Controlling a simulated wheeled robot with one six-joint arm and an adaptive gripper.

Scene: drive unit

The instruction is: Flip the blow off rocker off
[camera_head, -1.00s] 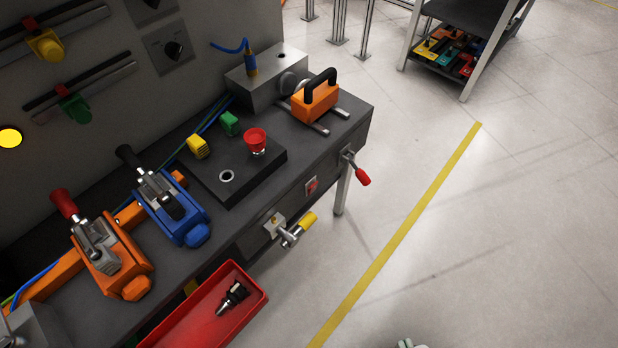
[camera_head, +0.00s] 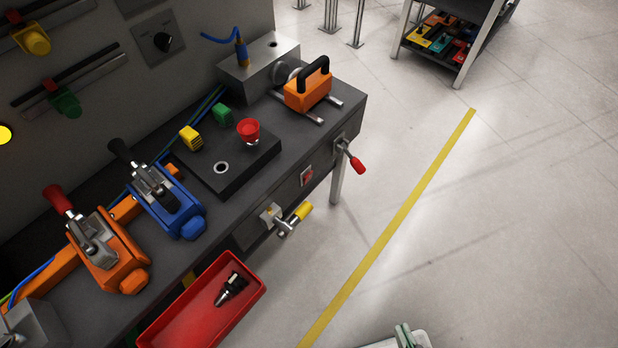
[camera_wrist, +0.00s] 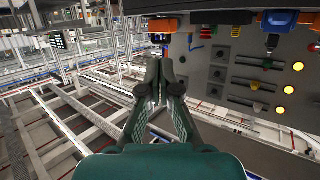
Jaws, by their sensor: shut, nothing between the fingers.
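A small red rocker (camera_head: 307,176) in a pale frame sits on the dark front face of the bench, between a yellow-handled valve and a red-handled lever. I take it for the blow off rocker; no label is readable and its tilt is too small to tell. My gripper (camera_wrist: 166,80) shows in the wrist view with its green fingers together and nothing between them. It is apart from the bench and panel there. The rocker cannot be made out in the wrist view. A pale green part of mine shows at the bottom of the head view.
The yellow-handled valve (camera_head: 290,220) and red-handled lever (camera_head: 349,155) stick out beside the rocker. A red bin (camera_head: 185,318) holding a dark tool hangs lower left. Blue and orange clamps (camera_head: 177,213) stand on the bench. Floor right of the bench is open, with a yellow line (camera_head: 395,225).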

